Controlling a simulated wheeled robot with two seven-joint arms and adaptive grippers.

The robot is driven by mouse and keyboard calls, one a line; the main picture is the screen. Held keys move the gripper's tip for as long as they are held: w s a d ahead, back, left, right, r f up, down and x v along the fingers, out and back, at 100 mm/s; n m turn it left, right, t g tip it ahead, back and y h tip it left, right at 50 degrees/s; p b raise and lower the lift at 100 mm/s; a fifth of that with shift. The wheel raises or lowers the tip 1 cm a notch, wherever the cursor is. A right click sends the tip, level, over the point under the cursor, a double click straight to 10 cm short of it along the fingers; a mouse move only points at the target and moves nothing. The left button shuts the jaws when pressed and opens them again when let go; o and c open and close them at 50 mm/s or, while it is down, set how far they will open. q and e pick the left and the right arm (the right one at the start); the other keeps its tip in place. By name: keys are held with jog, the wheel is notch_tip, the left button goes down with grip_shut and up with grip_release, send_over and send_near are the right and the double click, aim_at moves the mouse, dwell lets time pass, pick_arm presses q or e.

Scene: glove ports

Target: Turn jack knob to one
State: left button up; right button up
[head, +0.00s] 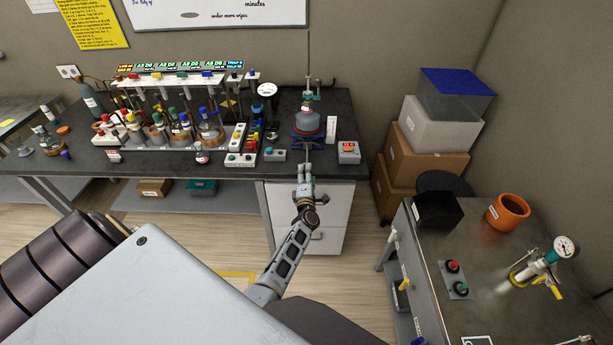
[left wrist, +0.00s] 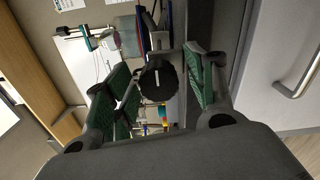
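The lab jack (head: 308,137) stands near the front edge of the dark bench, with a round flask (head: 307,120) above it. Its black ribbed knob (left wrist: 160,80) faces the camera in the left wrist view. My left gripper (head: 305,172) reaches up to the bench edge just in front of the jack. In the left wrist view its green-padded fingers (left wrist: 158,88) are apart, one on each side of the knob, with gaps visible. I cannot read a mark on the knob. My right gripper is not in view.
A grey box with an orange display (head: 348,150) sits right of the jack, and a small box with a teal button (head: 275,154) sits left. Racks and flasks (head: 170,120) crowd the bench's left. A white drawer cabinet (head: 335,205) is below. A side table (head: 500,270) stands right.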

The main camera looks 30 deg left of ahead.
pick_arm(q)
jog(key=shift+n, duration=0.3)
